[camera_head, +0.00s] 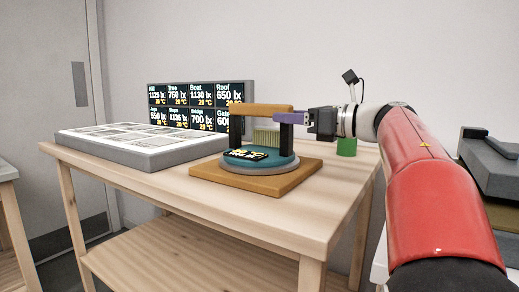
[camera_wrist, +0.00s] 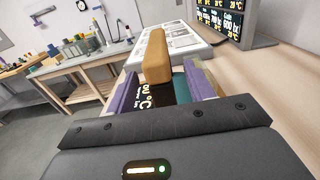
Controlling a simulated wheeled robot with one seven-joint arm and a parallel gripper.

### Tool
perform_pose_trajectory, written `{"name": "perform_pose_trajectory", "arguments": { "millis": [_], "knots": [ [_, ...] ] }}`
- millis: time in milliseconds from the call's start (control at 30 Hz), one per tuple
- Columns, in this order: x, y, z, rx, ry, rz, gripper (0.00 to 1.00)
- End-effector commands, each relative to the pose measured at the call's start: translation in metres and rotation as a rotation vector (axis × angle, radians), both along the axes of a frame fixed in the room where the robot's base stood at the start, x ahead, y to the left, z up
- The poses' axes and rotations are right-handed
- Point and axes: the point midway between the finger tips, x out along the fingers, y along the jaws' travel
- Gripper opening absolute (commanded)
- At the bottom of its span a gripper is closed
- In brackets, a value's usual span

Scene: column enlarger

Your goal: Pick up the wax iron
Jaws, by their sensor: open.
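The wax iron has a round teal and grey body (camera_head: 262,162) with a lit display, dark uprights and a tan wooden bar handle (camera_head: 262,107) on top. It stands upright on a square wooden board (camera_head: 207,181) on the table. My gripper (camera_head: 280,117) is at the handle's right end, level with the handle, its purple fingers pointing left. In the wrist view, the open fingers (camera_wrist: 158,88) lie on either side of the handle (camera_wrist: 156,55), with space visible between. The display shows partly below it, behind the gripper; the rest of the body is mostly hidden.
A sloped panel of printed sheets (camera_head: 118,146) and a screen of readings (camera_head: 245,95) stand behind left on the wooden table (camera_head: 150,186). A green object (camera_head: 347,147) is below my wrist. The table's front is clear. Another bench (camera_wrist: 96,68) is farther off.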

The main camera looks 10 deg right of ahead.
Motion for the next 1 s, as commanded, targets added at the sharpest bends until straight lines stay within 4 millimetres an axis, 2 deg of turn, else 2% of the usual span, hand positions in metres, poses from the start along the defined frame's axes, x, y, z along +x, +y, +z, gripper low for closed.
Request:
{"name": "perform_pose_trajectory", "arguments": {
  "millis": [333, 667, 1000],
  "knots": [
    [0.034, 0.035, 0.003, 0.001, 0.001, 0.002, 0.53],
    [0.039, 0.040, 0.003, 0.001, -0.001, -0.001, 0.53],
    [0.039, 0.040, 0.003, 0.001, -0.001, -0.001, 0.08]
  ]
}}
